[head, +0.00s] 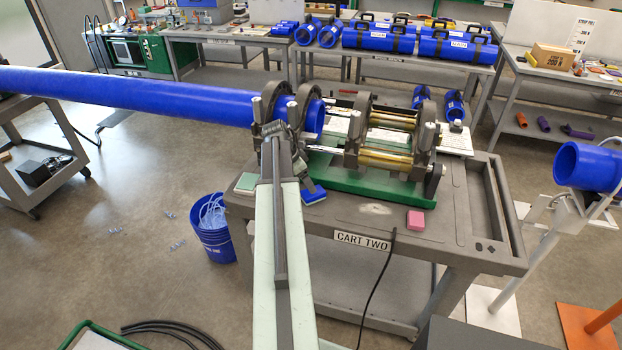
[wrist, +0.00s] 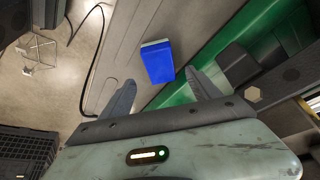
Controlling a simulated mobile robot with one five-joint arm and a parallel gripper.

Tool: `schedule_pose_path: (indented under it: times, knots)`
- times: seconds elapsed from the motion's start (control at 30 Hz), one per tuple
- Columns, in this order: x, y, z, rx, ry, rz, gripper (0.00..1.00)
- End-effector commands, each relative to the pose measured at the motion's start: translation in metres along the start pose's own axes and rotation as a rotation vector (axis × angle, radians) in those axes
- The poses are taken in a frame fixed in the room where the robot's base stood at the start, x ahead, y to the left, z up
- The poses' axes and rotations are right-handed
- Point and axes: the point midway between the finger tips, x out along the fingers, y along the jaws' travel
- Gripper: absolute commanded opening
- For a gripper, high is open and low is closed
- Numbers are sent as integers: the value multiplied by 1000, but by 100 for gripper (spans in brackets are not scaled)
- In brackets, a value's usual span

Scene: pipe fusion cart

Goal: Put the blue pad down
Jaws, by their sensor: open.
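The blue pad (head: 314,194) is at the front of the cart top (head: 345,213), beside the green base of the clamp machine. In the wrist view the blue pad (wrist: 159,64) shows a pale edge on one side and appears to lie on the grey cart top. My gripper (wrist: 160,77) is open, its two fingers apart on either side of the pad's near end. Clear gaps show between the pad and both fingers. In the head view my arm hides most of the gripper.
A green pad (head: 247,182) lies to the left on the cart and a pink pad (head: 415,220) to the right. The clamp machine (head: 374,150) holds a long blue pipe (head: 150,93). A blue bucket (head: 213,240) stands on the floor. The cart's front right is mostly clear.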

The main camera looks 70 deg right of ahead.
Motion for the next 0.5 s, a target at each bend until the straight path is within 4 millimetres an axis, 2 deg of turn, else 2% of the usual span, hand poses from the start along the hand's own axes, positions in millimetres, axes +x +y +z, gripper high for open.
schedule_pose_path:
  times: [0.03,0.13,0.23,0.5]
  knots:
    - [-24,0,-4,-1,0,0,71]
    - [-40,0,-3,0,0,0,71]
    - [-46,0,-2,0,0,0,71]
    - [-44,0,0,1,0,1,71]
